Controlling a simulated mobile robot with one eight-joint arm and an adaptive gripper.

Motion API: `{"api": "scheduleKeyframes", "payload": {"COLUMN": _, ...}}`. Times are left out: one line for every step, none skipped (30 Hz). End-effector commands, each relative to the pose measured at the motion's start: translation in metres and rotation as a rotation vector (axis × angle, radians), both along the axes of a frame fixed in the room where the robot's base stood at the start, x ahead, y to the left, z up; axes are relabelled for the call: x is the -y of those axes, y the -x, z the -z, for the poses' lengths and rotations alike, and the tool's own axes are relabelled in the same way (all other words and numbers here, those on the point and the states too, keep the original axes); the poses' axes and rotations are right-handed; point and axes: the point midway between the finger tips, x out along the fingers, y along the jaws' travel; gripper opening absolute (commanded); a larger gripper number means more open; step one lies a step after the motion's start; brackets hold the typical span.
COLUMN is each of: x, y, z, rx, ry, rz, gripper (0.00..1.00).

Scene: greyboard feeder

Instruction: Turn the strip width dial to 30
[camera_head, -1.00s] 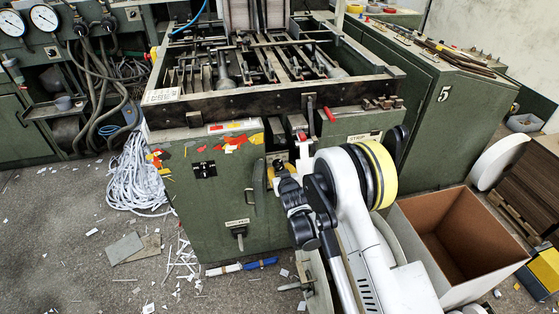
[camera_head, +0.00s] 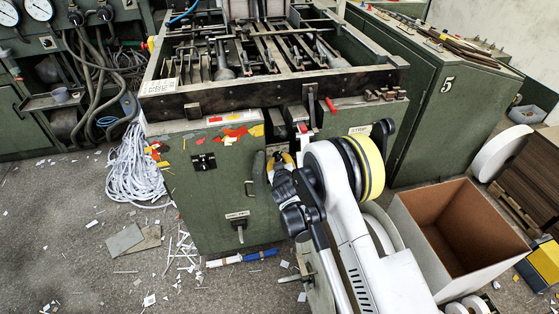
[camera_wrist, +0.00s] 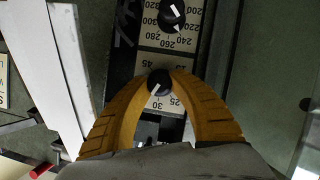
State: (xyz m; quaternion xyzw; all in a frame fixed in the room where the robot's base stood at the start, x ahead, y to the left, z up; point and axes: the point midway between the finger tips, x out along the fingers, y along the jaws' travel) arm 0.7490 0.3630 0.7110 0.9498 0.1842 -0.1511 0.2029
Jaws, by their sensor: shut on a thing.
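The strip width dial (camera_wrist: 158,79) is a small black round knob with a white pointer line, on a light scale plate in the wrist view. The scale numbers are upside down; 25, 30 and 45 show around the knob. The pointer line slants down and left, a little left of the 30 mark. My gripper (camera_wrist: 160,82) has its two yellow fingers shut on the knob, one each side; the left finger hides part of the scale. In the head view my gripper (camera_head: 284,161) is at the green machine's front, and the dial is hidden there.
A second black knob (camera_wrist: 171,14) on a scale from about 200 to 320 sits just above in the wrist view. A white bar (camera_wrist: 48,70) runs at left. The green machine (camera_head: 210,215) carries levers; an open cardboard box (camera_head: 420,255) stands at right.

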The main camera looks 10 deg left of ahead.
Motion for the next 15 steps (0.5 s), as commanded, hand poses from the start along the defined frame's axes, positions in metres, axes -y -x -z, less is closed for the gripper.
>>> {"api": "scheduleKeyframes", "payload": {"x": -0.0011, "y": 0.0006, "z": 0.0008, "rx": 0.020, "ry": 0.042, "rz": -0.001, "gripper": 0.00}}
{"api": "scheduleKeyframes", "payload": {"x": -0.0013, "y": 0.0006, "z": 0.0008, "rx": 0.031, "ry": 0.065, "rz": -0.001, "gripper": 0.00}}
{"api": "scheduleKeyframes", "payload": {"x": -0.0014, "y": 0.0007, "z": 0.0010, "rx": 0.045, "ry": 0.093, "rz": -0.001, "gripper": 0.00}}
{"api": "scheduleKeyframes", "payload": {"x": -0.0012, "y": 0.0006, "z": 0.0010, "rx": 0.054, "ry": 0.112, "rz": -0.001, "gripper": 0.00}}
{"api": "scheduleKeyframes", "payload": {"x": -0.0010, "y": 0.0005, "z": 0.0010, "rx": 0.062, "ry": 0.128, "rz": 0.000, "gripper": 0.00}}
{"api": "scheduleKeyframes", "payload": {"x": -0.0007, "y": 0.0004, "z": 0.0010, "rx": 0.069, "ry": 0.142, "rz": 0.000, "gripper": 0.00}}
{"api": "scheduleKeyframes", "payload": {"x": -0.0005, "y": 0.0003, "z": 0.0008, "rx": 0.073, "ry": 0.151, "rz": 0.001, "gripper": 0.00}}
{"api": "scheduleKeyframes", "payload": {"x": -0.0004, "y": 0.0003, "z": 0.0007, "rx": 0.076, "ry": 0.156, "rz": 0.001, "gripper": 0.00}}
{"api": "scheduleKeyframes", "payload": {"x": -0.0003, "y": 0.0002, "z": 0.0005, "rx": 0.078, "ry": 0.160, "rz": 0.001, "gripper": 0.00}}
{"api": "scheduleKeyframes", "payload": {"x": -0.0002, "y": 0.0002, "z": 0.0005, "rx": 0.078, "ry": 0.161, "rz": 0.001, "gripper": 0.00}}
{"api": "scheduleKeyframes", "payload": {"x": -0.0002, "y": 0.0002, "z": 0.0005, "rx": 0.078, "ry": 0.161, "rz": 0.001, "gripper": 0.00}}
{"api": "scheduleKeyframes", "payload": {"x": -0.0001, "y": 0.0001, "z": 0.0005, "rx": 0.078, "ry": 0.160, "rz": 0.002, "gripper": 0.00}}
{"api": "scheduleKeyframes", "payload": {"x": -0.0002, "y": 0.0001, "z": 0.0004, "rx": 0.078, "ry": 0.160, "rz": 0.001, "gripper": 0.00}}
{"api": "scheduleKeyframes", "payload": {"x": -0.0002, "y": 0.0001, "z": 0.0004, "rx": 0.078, "ry": 0.160, "rz": 0.001, "gripper": 0.00}}
{"api": "scheduleKeyframes", "payload": {"x": -0.0002, "y": 0.0001, "z": 0.0004, "rx": 0.078, "ry": 0.160, "rz": 0.001, "gripper": 0.00}}
